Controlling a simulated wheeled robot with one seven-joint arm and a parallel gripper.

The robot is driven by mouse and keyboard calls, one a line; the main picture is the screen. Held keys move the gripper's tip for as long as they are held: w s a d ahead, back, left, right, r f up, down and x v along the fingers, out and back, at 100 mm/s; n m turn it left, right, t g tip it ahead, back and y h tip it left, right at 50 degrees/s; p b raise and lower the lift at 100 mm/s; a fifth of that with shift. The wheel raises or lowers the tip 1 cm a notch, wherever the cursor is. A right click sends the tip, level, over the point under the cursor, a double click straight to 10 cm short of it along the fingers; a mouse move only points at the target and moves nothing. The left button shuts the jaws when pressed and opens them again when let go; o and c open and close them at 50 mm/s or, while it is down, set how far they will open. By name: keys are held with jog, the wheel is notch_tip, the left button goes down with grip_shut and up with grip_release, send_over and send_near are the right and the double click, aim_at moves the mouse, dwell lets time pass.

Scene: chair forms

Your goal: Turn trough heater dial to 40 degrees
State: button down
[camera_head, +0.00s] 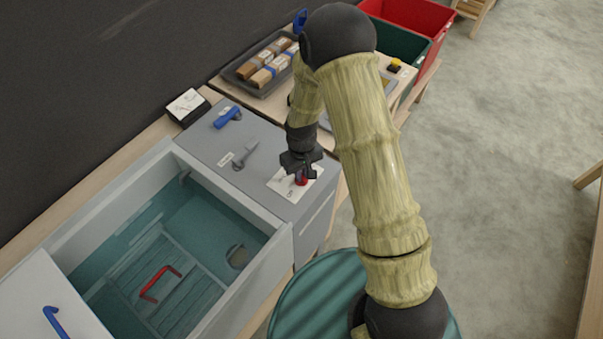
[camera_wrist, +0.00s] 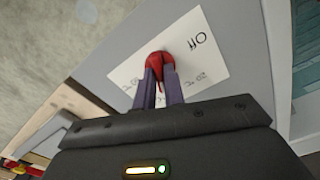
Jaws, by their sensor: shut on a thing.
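The heater dial is a red knob (camera_head: 302,179) on a white label card (camera_head: 283,187), on the grey top beside the water trough (camera_head: 262,216). My gripper (camera_head: 300,172) is over the dial from above. In the wrist view my gripper (camera_wrist: 160,88) has its two fingers shut on the red dial (camera_wrist: 160,62). I cannot read which mark the dial points to.
A blue-handled valve (camera_head: 228,117) and a grey lever (camera_head: 245,153) sit on the same grey top. The trough holds water and a red handle (camera_head: 160,283). A tray of wrapped blocks (camera_head: 265,68) and red (camera_head: 412,17) and green bins stand behind. Open floor lies right.

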jog(key=shift+w+m, duration=0.1)
jog(key=shift+m, duration=0.5)
jog(key=c, duration=1.5)
grip_release()
notch_tip(320, 180, up, 18)
jog(key=shift+f+b, duration=0.25)
jog(key=shift+b, duration=0.95)
